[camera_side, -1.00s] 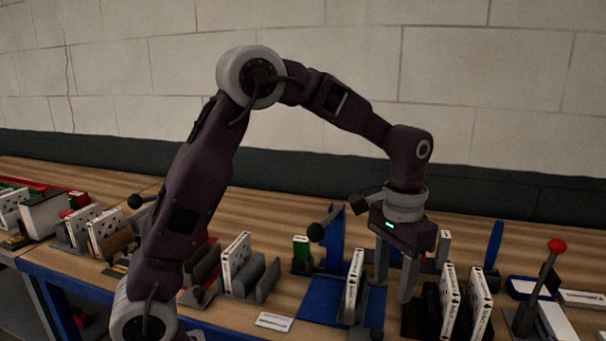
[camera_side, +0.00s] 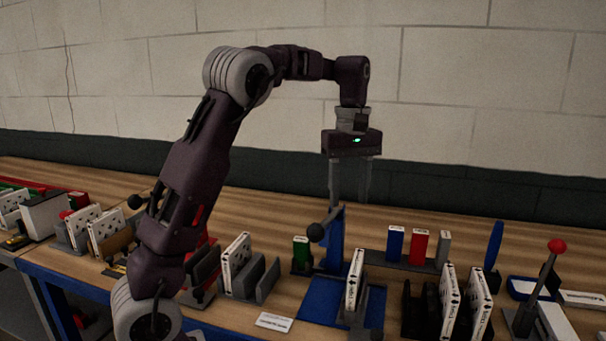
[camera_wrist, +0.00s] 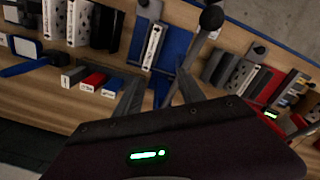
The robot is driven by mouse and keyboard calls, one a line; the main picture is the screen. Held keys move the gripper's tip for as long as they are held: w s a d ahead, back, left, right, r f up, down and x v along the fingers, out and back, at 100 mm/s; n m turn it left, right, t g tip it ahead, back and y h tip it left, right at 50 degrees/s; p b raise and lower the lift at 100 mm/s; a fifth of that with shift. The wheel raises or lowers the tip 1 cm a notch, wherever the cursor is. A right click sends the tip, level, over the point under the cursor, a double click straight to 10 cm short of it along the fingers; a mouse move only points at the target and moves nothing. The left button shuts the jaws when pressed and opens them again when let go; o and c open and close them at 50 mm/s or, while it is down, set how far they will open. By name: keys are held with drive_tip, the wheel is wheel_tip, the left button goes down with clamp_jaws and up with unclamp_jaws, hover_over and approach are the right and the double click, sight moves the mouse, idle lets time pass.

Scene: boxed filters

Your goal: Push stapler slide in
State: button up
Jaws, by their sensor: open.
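A blue fixture, apparently the stapler, has a flat blue base (camera_side: 318,298) and a blue upright (camera_side: 335,240) with a black ball knob (camera_side: 316,232). The wrist view shows the same white box (camera_wrist: 152,45) and blue base (camera_wrist: 176,46). My gripper (camera_side: 350,198) is open and empty, pointing down above the fixture's back part. I cannot tell how far in the slide is.
Blue, red and grey blocks (camera_side: 418,246) stand in a rack right of the fixture. A dark holder with white boxes (camera_side: 448,300) and a red-knobbed lever (camera_side: 557,245) are further right. A green box (camera_side: 301,250) and grey holder (camera_side: 262,280) stand left. Space above is free.

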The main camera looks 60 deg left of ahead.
drive_tip(key=s+a+n, duration=0.3)
drive_tip(key=a+n, duration=0.9)
drive_tip(key=a, duration=0.1)
drive_tip(key=shift+s+r+n, duration=0.2)
drive_tip(key=shift+s+n, duration=0.1)
drive_tip(key=shift+s, duration=0.1)
drive_tip(key=shift+r, duration=0.1)
wheel_tip(320, 180, up, 2)
drive_tip(key=r+m, duration=0.1)
drive_tip(key=m, duration=2.7)
hover_over(377, 332)
wheel_tip(377, 332, down, 26)
